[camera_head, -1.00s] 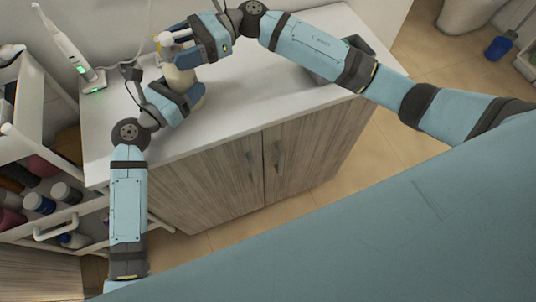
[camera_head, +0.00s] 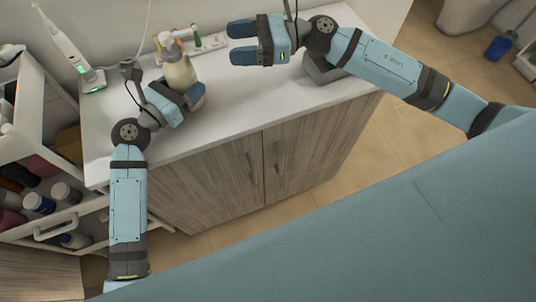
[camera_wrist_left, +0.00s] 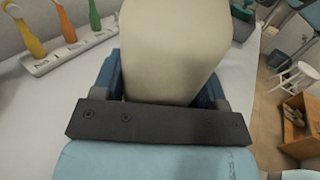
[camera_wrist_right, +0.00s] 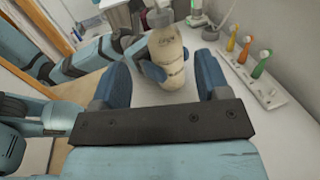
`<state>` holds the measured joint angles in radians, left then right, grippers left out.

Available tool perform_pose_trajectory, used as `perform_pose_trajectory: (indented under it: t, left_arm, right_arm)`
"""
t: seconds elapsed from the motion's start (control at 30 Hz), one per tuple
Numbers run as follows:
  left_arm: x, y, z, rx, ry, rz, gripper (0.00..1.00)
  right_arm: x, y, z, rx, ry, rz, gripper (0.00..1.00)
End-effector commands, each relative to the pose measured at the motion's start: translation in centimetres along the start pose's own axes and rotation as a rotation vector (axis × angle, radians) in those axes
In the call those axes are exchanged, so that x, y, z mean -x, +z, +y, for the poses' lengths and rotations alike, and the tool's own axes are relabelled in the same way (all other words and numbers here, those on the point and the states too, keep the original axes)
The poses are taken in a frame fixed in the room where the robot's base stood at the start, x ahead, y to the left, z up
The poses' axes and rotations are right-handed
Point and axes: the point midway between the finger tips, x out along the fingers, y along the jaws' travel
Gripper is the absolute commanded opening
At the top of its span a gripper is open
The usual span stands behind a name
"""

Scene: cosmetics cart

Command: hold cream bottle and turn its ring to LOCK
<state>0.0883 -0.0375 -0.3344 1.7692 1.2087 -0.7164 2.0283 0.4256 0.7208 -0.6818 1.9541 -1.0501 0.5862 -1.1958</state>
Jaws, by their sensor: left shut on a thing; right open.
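The cream bottle (camera_head: 180,72) stands upright on the white counter, pale cream in colour with a pump top. Its ring (camera_head: 168,46) is near the top, too small to read. My left gripper (camera_head: 190,98) is shut around the bottle's lower body. The bottle (camera_wrist_left: 172,50) fills the middle of the left wrist view, between the fingers. My right gripper (camera_head: 243,42) is open and empty, to the right of the bottle and apart from it. In the right wrist view the bottle (camera_wrist_right: 166,58) shows beyond the open fingers, with the left gripper's fingers on both sides.
A white holder (camera_head: 208,46) with coloured toothbrushes stands behind the bottle; it also shows in the right wrist view (camera_wrist_right: 262,90). An electric toothbrush on a charger (camera_head: 92,80) is at the counter's left. A grey box (camera_head: 322,70) lies under my right arm. The front counter is clear.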

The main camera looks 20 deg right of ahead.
Motion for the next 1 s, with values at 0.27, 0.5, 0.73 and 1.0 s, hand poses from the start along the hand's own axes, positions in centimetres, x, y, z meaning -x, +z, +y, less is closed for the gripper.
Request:
perform_pose_trajectory:
  t: [0.27,0.5,0.73,1.0]
  left_arm:
    - [0.0,0.1,0.0,0.000,0.000,-0.001,0.30]
    - [0.0,0.1,0.0,0.000,0.000,-0.001,0.30]
    - [0.0,0.1,0.0,0.000,0.000,-0.001,0.30]
    - [0.0,0.1,0.0,0.000,0.000,-0.001,0.30]
  right_arm:
    - [-0.8,-3.4,4.1,-0.102,-0.113,-0.102,0.69]
    - [-1.4,-6.4,7.8,-0.208,-0.249,-0.150,0.69]
    - [-1.3,-9.3,11.4,-0.319,-0.388,-0.146,0.69]
    - [-0.8,-12.7,15.4,-0.521,-0.555,-0.108,0.69]
